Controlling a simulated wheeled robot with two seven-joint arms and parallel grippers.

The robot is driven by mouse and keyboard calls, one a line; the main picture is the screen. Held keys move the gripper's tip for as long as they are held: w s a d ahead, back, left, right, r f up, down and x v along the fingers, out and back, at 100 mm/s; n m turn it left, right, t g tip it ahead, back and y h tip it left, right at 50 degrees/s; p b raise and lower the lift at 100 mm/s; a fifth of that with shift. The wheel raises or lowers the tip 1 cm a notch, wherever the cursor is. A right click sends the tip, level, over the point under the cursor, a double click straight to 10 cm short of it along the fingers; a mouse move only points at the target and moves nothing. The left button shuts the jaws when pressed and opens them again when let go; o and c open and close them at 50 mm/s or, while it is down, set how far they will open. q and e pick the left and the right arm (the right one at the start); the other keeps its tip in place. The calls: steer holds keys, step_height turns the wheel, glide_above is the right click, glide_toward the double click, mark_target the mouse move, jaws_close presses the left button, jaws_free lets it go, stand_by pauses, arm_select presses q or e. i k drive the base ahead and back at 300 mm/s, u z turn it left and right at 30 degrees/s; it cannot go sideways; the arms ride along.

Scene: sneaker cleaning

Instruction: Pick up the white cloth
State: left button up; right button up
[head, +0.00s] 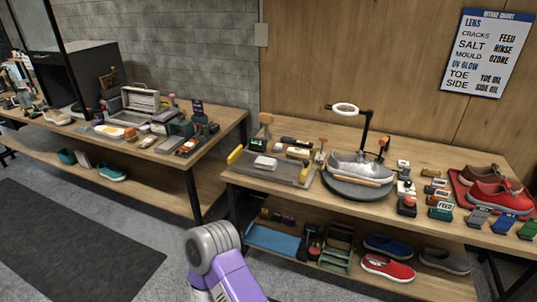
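A small white folded-looking item (265,162), which may be the white cloth, lies on the left part of a grey tray (291,181) on the right-hand bench. It is too small to tell its material for certain. Neither gripper shows in the head view. A purple and grey link of one of my arms rises from the bottom edge, in front of the bench and well apart from the white item.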

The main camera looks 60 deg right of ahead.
mark_target(263, 162)
steer(key=z, duration=0.85)
steer(key=i, duration=1.25)
steer(key=z, duration=1.25)
